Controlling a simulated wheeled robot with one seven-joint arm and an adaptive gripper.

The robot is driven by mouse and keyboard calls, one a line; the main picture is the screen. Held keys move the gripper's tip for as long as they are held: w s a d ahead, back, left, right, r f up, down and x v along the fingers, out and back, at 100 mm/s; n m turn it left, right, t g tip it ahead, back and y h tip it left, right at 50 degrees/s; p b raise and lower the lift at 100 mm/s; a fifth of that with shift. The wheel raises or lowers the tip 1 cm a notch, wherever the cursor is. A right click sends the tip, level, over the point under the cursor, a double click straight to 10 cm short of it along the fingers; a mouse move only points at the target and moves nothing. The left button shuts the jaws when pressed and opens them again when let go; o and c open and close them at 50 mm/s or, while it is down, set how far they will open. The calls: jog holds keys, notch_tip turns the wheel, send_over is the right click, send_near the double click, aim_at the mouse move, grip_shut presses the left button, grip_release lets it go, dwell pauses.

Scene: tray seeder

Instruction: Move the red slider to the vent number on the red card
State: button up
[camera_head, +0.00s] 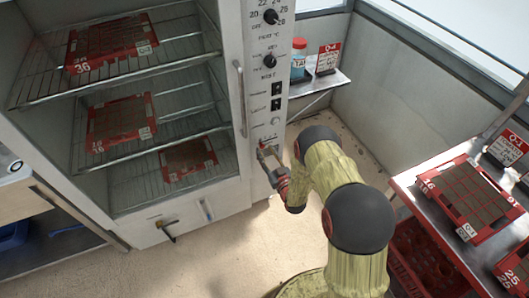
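My gripper (267,153) is in front of the lower control column of the tall incubator cabinet (232,30). Its fingers look apart, with nothing seen between them. Low on the cabinet front are a slot with a dark handle (168,236) and a narrow slot with a blue part (206,209). I cannot make out a clearly red slider. A red-topped card (328,58) stands on the small wall shelf at the back; another red-topped card (508,146) stands on the right bench. Their small print is not clearly readable.
Red-rimmed trays (148,110) lie on the cabinet's wire shelves. A bottle (298,60) is on the wall shelf (325,85). The metal bench (408,184) at right holds red trays. Dials (270,17) and switches line the column. Floor in front of the cabinet is clear.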

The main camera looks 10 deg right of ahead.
jog(key=shift+w+a, duration=0.15)
jog(key=shift+w, duration=0.8)
jog(key=shift+c, duration=1.2)
grip_shut()
